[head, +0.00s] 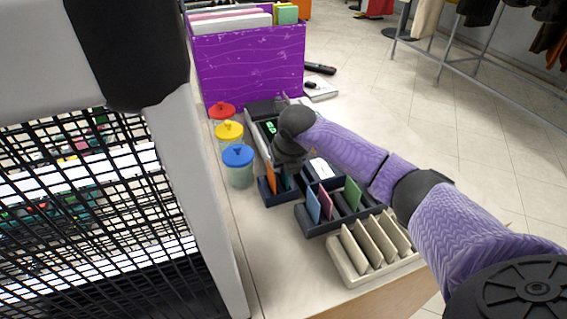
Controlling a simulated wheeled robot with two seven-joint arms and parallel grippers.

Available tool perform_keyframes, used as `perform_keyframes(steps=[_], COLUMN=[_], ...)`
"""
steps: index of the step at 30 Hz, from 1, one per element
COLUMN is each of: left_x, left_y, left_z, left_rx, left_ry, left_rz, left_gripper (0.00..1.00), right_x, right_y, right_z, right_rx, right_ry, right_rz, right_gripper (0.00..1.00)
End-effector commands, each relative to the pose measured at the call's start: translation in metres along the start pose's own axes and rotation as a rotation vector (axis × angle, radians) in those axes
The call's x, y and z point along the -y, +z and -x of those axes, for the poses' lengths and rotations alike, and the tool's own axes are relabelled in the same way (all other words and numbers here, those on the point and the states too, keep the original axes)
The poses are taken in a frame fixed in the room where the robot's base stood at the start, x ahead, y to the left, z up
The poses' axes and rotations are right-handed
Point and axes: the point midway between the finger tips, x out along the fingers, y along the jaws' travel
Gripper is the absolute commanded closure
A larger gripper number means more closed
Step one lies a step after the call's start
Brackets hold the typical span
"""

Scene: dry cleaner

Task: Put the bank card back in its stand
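A small dark stand (280,196) on the counter holds an upright orange card (271,178) and a teal card (287,182) just under my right gripper. A longer dark stand (340,222) in front of it holds a blue card (313,205), a pink card (326,206) and a green card (353,195). I cannot tell which card is the bank card. My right gripper (284,166) points down over the small stand. Its fingers are small and dark, and I cannot see whether they are apart or grip a card. My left gripper is not in view.
Jars with red (222,111), yellow (229,131) and blue (238,156) lids line the left. A cream slotted rack (345,272) stands at the front. A purple file box (249,65) stands behind. A black wire mesh (90,200) fills the left side.

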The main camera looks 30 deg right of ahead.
Motion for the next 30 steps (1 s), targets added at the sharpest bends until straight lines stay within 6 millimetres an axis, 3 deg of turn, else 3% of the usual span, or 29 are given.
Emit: perform_keyframes(steps=[12,18,19,30], left_x=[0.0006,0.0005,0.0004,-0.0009], left_y=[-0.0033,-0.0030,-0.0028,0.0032], left_z=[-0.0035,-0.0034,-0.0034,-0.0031], left_rx=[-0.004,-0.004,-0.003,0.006], left_ry=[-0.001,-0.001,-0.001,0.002], left_rz=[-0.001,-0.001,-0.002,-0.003], left_gripper=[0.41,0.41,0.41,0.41], right_x=[0.0001,0.0001,0.0001,0.0001], right_y=[-0.0020,-0.0020,-0.0020,-0.0020], right_z=[-0.0050,-0.0050,-0.0049,-0.0050], right_rx=[0.000,0.000,0.000,0.000], right_ry=[0.000,0.000,0.000,0.000], right_rz=[0.000,0.000,0.000,0.000], right_gripper=[1.00,0.58,0.55,0.55])
